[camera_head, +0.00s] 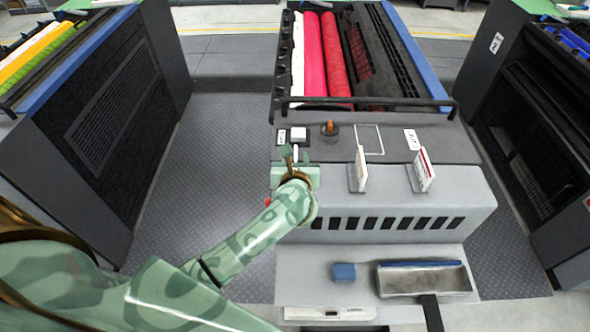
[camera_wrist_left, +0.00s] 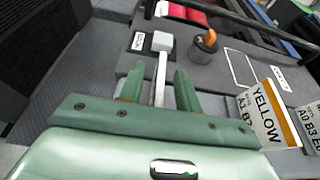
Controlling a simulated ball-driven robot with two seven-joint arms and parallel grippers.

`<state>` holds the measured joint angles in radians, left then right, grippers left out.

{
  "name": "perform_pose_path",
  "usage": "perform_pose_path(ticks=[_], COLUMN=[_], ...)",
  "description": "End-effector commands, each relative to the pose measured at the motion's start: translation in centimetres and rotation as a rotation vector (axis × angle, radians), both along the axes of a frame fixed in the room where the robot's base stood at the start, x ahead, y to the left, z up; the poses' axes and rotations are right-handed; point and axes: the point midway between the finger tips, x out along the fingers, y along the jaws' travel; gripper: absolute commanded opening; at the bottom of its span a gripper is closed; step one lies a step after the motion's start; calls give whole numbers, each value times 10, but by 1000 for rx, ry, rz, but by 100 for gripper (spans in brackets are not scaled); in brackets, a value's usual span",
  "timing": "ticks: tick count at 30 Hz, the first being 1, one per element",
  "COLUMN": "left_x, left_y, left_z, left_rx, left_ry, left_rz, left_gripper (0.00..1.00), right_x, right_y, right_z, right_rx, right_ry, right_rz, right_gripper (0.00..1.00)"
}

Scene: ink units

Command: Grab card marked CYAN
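My left gripper (camera_head: 292,160) is over the left front of the middle ink unit's grey top. In the left wrist view its two green fingers (camera_wrist_left: 159,92) are apart, with a thin pale card (camera_wrist_left: 160,80) standing edge-on between them. A gap shows on each side of the card, and its marking cannot be read. A card reading YELLOW (camera_wrist_left: 268,113) stands to the right, and another card (camera_wrist_left: 311,122) is partly cut off beyond it. In the head view these two cards (camera_head: 360,168) (camera_head: 423,170) stand upright on the unit. My right gripper is not in view.
A white square block (camera_head: 298,133) is just behind the gripper, and an orange-topped dark knob (camera_head: 329,128) is to its right. Red rollers (camera_head: 325,55) and a dark bar (camera_head: 365,104) lie behind. A blue block (camera_head: 344,272) and a tray (camera_head: 425,265) are in front, lower down.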

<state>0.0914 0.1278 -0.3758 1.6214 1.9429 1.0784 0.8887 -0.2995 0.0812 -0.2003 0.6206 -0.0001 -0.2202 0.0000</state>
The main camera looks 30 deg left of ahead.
Motion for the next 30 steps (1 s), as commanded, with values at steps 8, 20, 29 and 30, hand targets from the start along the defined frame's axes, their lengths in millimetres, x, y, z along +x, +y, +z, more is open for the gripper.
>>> perform_pose_path(ticks=[8, 20, 29, 30], left_x=[1, 0, -3, -12], left_y=[0, 0, 1, 3], left_z=[0, 0, 38, 48], left_rx=[0, 0, -3, -2], left_ry=[0, 0, -5, -3], left_rz=[-1, -1, 0, 0], left_gripper=[14, 0, 0, 0], right_x=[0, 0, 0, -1], right_y=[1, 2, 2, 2], right_z=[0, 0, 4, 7], right_rx=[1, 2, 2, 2], right_ry=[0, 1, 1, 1], right_rz=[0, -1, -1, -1], right_gripper=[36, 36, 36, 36])
